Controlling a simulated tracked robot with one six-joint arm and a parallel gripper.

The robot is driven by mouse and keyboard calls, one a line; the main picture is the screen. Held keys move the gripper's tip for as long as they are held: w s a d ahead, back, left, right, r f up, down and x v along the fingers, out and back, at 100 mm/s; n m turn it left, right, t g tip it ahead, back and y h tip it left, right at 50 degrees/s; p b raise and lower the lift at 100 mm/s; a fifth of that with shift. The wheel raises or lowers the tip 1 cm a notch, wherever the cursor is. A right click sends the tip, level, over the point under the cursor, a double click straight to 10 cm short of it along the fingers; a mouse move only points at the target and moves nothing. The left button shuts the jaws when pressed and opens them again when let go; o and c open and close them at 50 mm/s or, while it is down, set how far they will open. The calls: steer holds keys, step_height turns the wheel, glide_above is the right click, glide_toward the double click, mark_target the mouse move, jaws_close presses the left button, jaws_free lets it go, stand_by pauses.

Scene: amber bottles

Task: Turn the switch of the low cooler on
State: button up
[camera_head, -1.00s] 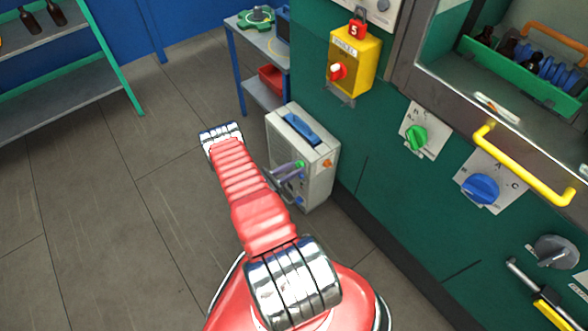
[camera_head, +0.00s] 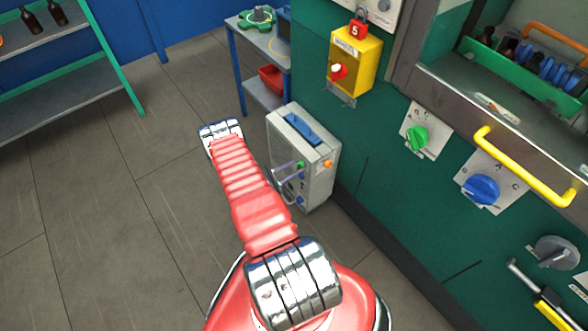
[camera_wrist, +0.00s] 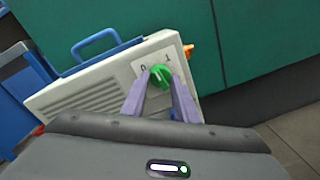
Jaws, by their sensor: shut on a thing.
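The low cooler (camera_head: 318,165) is a pale grey box with a blue handle, standing on the floor against the green wall. Its switch is a green knob (camera_wrist: 160,76) on a white plate marked 0 and 1, also small in the head view (camera_head: 301,165). My gripper (camera_wrist: 160,84) has its two purple fingers shut on the knob, one on each side. In the wrist view a pale line on the knob shows, but I cannot tell for sure which mark it points at.
The green wall to the right carries a yellow switch box (camera_head: 355,62), another green knob (camera_head: 417,138), a blue knob (camera_head: 481,189) and a yellow bar handle (camera_head: 520,168). A blue-legged table (camera_head: 258,55) stands behind the cooler. Floor to the left is clear.

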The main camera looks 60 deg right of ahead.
steer(key=m, duration=0.5)
steer(key=m+t, duration=0.1)
steer(key=m, duration=0.4)
steer(key=shift+w+d+r, duration=0.1)
steer(key=shift+r, duration=0.05)
stand_by(0.5)
steer(key=o, duration=1.1)
steer(key=shift+c, duration=0.2)
steer(key=f+v, duration=0.1)
steer(key=v, duration=1.2)
steer(key=shift+a+r, duration=0.4)
steer(key=shift+a, duration=0.05)
